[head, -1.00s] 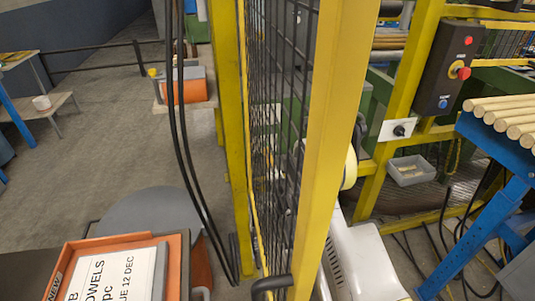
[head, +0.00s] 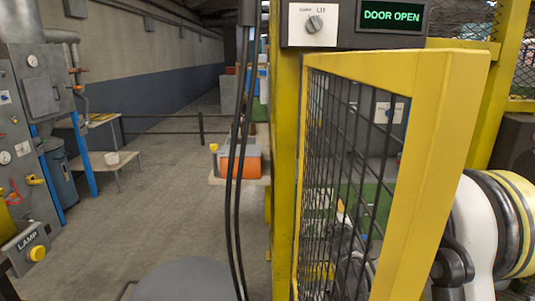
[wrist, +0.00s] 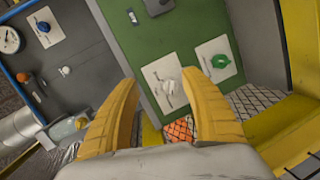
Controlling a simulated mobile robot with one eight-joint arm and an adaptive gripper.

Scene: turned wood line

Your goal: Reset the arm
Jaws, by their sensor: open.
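My gripper (wrist: 163,80) shows in the wrist view, its two yellow fingers spread apart with nothing between them. I cannot tell how far the fingertips are from the panel. In the head view, my white arm with its black and yellow bands is at the right edge, partly behind the yellow mesh door (head: 425,150). The gripper itself does not show there.
A display (head: 391,16) above the mesh door reads DOOR OPEN, beside a selector switch (head: 313,23). Black cables hang left of the yellow post. An orange box (head: 240,163) sits on a bench behind. A LAMP button box (head: 25,246) is at left.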

